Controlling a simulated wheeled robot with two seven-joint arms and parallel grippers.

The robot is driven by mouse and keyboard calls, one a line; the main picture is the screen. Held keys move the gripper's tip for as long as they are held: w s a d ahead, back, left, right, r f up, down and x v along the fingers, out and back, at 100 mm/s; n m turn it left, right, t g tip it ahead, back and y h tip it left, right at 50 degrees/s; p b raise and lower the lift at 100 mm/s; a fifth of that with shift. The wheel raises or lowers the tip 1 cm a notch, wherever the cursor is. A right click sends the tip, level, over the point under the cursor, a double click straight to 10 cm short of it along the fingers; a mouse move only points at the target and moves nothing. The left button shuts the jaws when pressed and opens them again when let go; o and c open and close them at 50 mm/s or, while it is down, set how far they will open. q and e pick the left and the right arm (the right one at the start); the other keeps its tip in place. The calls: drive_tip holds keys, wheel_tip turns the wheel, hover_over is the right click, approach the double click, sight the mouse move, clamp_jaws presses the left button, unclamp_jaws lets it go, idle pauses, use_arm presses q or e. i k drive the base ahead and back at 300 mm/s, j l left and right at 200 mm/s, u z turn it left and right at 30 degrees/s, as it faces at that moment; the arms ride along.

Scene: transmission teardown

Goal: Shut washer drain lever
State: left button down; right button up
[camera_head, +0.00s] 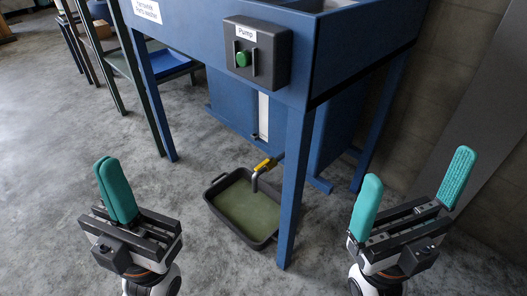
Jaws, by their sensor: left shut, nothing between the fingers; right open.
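The drain lever is a small yellow handle (264,165) on a grey drain pipe (256,180) under the blue parts washer (232,82). The pipe's spout points down over a dark drain pan (211,204) holding greenish liquid. Whether liquid is flowing is too small to tell. My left gripper (116,191), with teal fingers, is shut and empty, to the left of the pan and apart from it. My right gripper (412,195) is open and empty, to the right of the washer's front leg. Neither gripper touches the lever.
The washer's front leg (294,190) stands between the lever and my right gripper. A black pump box (258,53) with a green button is on the washer's front. Another bench with a blue tray (172,66) stands at the back left. Grey floor at left is clear.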

sight(269, 159)
drive_tip(key=i+l+u, duration=0.25)
drive_tip(key=u, duration=0.15)
drive_tip(key=i+l+u, duration=0.25)
drive_tip(key=l+u, duration=0.15)
drive_tip(key=l+z, duration=0.2)
drive_tip(key=j+u, duration=0.25)
